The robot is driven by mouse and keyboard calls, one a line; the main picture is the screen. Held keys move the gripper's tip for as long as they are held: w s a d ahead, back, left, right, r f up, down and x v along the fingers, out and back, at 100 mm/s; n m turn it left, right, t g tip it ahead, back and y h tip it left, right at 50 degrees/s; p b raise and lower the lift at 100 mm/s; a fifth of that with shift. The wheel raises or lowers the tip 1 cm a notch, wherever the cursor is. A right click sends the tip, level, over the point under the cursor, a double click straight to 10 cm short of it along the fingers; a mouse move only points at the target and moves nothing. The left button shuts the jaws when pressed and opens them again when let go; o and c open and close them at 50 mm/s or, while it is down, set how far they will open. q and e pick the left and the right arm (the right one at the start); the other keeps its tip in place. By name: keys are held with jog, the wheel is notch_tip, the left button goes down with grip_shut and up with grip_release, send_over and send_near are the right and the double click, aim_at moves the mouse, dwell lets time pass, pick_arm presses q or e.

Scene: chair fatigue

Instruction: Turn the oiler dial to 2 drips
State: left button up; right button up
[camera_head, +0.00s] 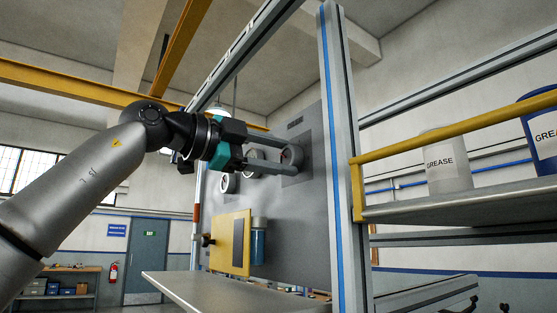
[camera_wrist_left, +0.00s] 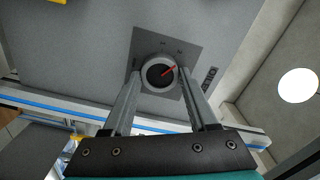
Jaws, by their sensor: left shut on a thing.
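The oiler dial (camera_head: 293,155) is a round grey knob on a dark square plate on the upright grey panel. In the left wrist view the dial (camera_wrist_left: 158,74) has a grey rim, a black face and a red pointer aimed at the upper right. My left gripper (camera_head: 286,160) reaches in from the left and is shut on the dial. In the left wrist view its two fingers (camera_wrist_left: 160,84) stand on either side of the rim. My right gripper is not in view.
Other round fittings (camera_head: 228,183) sit on the panel left of the dial. Below are a yellow plate (camera_head: 229,243) and a blue-filled cylinder (camera_head: 258,246). A grey post (camera_head: 340,120) stands to the right, then a shelf (camera_head: 460,205) with a grease tub (camera_head: 447,165) and a blue container (camera_head: 544,140).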

pick_arm(q)
jog(key=shift+n, duration=0.6)
jog(key=o, duration=1.4)
jog(key=shift+s+a+b, duration=0.25)
jog(key=shift+a+b, duration=0.1)
jog(key=shift+a, duration=0.15)
jog(key=b+v, duration=0.2)
jog(key=v, duration=1.2)
jog(key=shift+s+b, duration=0.15)
jog(key=shift+b, duration=0.15)
